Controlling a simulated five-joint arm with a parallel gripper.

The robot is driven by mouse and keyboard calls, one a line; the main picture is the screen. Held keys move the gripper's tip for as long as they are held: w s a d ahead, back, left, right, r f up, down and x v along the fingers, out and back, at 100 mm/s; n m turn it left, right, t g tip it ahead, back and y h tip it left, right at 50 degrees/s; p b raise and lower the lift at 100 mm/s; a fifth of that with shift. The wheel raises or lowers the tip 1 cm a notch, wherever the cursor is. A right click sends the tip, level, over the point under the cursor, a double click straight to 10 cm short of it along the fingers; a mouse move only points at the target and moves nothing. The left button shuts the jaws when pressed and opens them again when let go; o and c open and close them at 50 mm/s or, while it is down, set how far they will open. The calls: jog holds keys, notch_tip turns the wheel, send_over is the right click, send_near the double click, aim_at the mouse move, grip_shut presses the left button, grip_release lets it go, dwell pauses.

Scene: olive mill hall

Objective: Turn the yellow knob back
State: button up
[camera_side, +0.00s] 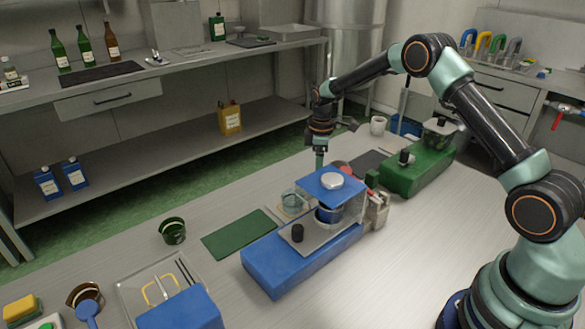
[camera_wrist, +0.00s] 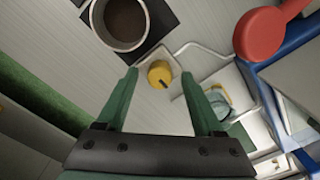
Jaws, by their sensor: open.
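The yellow knob (camera_wrist: 157,72) is small and round with a dark mark on its edge. It sits on a pale plate in the wrist view. My gripper (camera_wrist: 158,76) is open, with one green finger to each side of the knob in that view and visible gaps on both sides. I cannot tell how far above the knob the fingertips are. In the side view my gripper (camera_side: 319,162) points down behind the blue device (camera_side: 275,266) with a raised blue top (camera_side: 318,183). I cannot make out the yellow knob there.
A red round-headed object (camera_wrist: 262,35), a glass jar (camera_wrist: 216,101) and a grey cup (camera_wrist: 124,22) with dark contents lie close around the knob. A green device (camera_side: 412,170) stands at the right. The bench front right of the blue device is clear.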

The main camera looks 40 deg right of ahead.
grip_shut()
jog(key=shift+m, duration=0.3)
jog(key=m, duration=0.9)
jog(key=shift+r, duration=0.1)
jog(key=m, duration=0.4)
jog(key=shift+m, duration=2.1)
